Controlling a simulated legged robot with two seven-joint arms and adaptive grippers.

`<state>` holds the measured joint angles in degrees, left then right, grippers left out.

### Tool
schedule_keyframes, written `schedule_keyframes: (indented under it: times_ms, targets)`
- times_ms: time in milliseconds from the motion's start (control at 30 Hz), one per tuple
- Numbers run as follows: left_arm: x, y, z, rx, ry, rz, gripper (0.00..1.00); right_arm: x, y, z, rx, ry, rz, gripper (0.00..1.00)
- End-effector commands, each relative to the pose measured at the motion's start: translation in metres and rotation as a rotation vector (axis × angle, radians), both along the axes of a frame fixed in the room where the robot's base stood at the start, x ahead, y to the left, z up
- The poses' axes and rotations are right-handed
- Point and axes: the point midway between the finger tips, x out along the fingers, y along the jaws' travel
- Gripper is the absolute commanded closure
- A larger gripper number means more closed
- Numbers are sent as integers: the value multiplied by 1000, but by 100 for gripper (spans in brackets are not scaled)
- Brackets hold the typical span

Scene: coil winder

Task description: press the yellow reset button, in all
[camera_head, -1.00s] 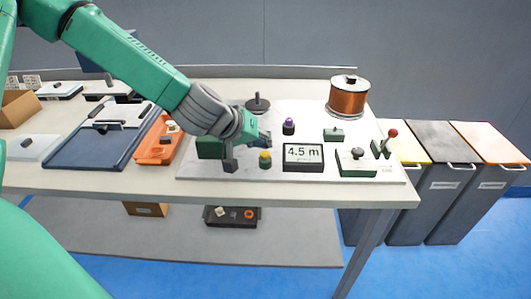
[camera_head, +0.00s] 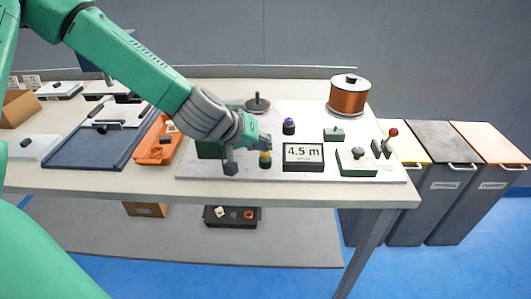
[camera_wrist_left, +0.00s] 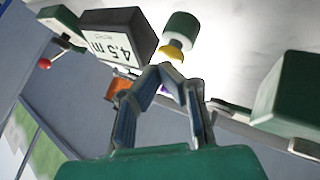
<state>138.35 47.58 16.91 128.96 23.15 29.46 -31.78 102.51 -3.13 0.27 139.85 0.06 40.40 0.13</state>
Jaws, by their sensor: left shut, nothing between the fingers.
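The yellow reset button (camera_head: 265,154) sits on a short dark green base, left of the black display reading 4.5 m (camera_head: 303,153). In the left wrist view the yellow button (camera_wrist_left: 172,54) on its green base is just beyond my fingertips. My left gripper (camera_head: 252,151) is right at the button in the head view, with a finger partly covering its top. Its fingertips meet in the left wrist view (camera_wrist_left: 166,70), shut with nothing between them. I cannot tell whether they touch the button. My right gripper is not in view.
A purple-topped button (camera_head: 289,126) stands behind the display. A copper wire spool (camera_head: 348,97) is at the back right, and a red-knobbed lever (camera_head: 392,133) at the right. An orange tray (camera_head: 157,148) and blue tray (camera_head: 75,156) lie to the left.

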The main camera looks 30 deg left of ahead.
Motion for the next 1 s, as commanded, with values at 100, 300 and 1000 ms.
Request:
schedule_keyframes:
  times_ms: [100, 300, 1000]
  targets:
    - [0, 0, -2, 1, 1, 1, 100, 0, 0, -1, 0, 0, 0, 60]
    - [0, 0, -5, 1, 1, 1, 100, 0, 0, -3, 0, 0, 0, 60]
    - [0, 0, -7, 0, 1, 0, 100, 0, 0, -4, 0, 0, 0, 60]
